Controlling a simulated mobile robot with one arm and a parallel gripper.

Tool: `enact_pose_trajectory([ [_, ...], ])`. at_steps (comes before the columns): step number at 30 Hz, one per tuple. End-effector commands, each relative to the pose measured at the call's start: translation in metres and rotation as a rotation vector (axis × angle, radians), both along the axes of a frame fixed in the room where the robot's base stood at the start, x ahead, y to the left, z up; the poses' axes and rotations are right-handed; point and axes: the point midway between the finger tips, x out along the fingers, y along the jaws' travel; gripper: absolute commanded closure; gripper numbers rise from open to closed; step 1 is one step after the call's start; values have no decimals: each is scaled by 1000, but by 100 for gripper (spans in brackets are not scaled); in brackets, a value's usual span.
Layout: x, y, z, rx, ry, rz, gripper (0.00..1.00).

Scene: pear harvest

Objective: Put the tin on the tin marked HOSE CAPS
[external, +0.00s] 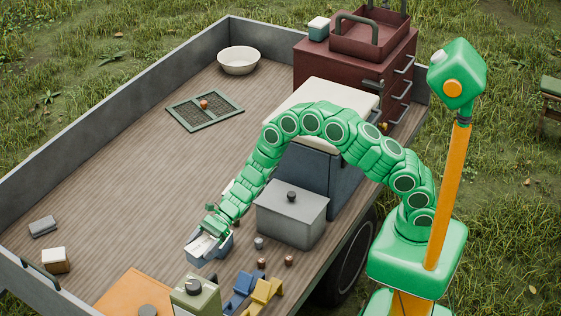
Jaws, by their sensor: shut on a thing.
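My gripper (217,228) is at the end of the green arm, low over the front part of the wooden truck bed. It is shut on a small blue-grey tin (203,255) with a pale face turned up. From this view I cannot tell whether the tin touches the bed. No lettering is readable, so I cannot tell which thing is the tin marked HOSE CAPS. A small box-shaped thing with a pale side and brown end (55,261) and a grey block-like thing (43,226) are at the left edge of the bed.
A grey lidded box (291,222) stands right of my gripper. An olive container (195,299), blue (238,290) and yellow (262,295) pieces and an orange board (133,292) are in front. A white bowl (238,61) and green grate (205,110) lie behind. The left-middle bed is clear.

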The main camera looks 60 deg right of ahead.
Motion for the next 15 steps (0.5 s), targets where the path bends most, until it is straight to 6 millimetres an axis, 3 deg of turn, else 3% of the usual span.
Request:
enact_pose_trajectory([
  [6,37,-68,21,4,4,-263,62],
  [15,46,-126,32,7,5,-486,62],
])
